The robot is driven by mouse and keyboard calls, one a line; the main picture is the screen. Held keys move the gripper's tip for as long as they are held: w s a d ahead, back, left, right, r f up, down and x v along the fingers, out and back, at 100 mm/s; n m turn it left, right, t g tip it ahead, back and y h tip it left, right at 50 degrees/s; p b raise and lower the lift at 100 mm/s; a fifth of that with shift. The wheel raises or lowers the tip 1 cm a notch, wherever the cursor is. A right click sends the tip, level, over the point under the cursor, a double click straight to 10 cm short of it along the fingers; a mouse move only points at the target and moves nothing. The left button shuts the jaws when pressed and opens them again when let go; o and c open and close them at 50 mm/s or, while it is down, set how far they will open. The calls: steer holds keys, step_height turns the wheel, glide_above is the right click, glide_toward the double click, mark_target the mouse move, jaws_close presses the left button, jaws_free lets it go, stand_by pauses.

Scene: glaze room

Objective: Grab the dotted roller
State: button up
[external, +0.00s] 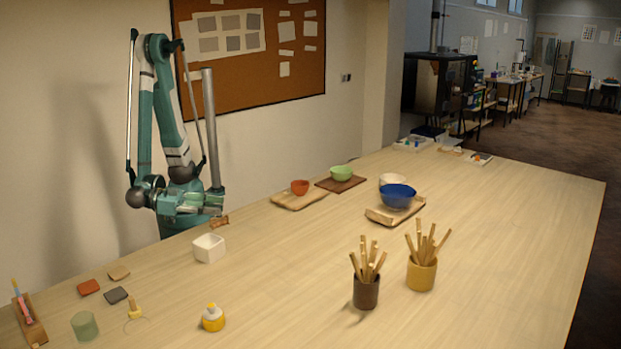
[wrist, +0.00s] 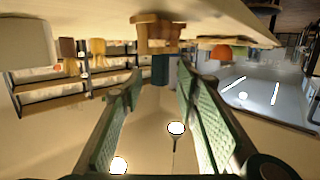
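A small brown wooden piece (external: 219,222), shaped like a short roller, lies on the table close to my base, behind a white square pot. It is too small to tell whether it is dotted. My gripper (external: 205,203) is folded in near my base, above the table's back edge. In the wrist view my gripper (wrist: 158,82) has its two green-padded fingers apart with nothing between them. A wooden object (wrist: 158,33) shows beyond the fingertips there; I cannot tell what it is.
The white pot (external: 208,248) stands near my gripper. A red bowl (external: 299,187), green bowl (external: 341,173) and blue bowl (external: 397,196) stand farther right. Two stick-filled cups, brown (external: 366,292) and yellow (external: 421,274), stand in front. The middle of the table is clear.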

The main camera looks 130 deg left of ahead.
steer(key=shift+w+a+f, duration=0.1)
steer(key=shift+w+a, duration=0.35)
stand_by(0.4)
steer(key=c, duration=1)
steer(key=shift+r, duration=0.2)
steer(key=shift+r+p, duration=1.8)
steer(key=shift+r, duration=3)
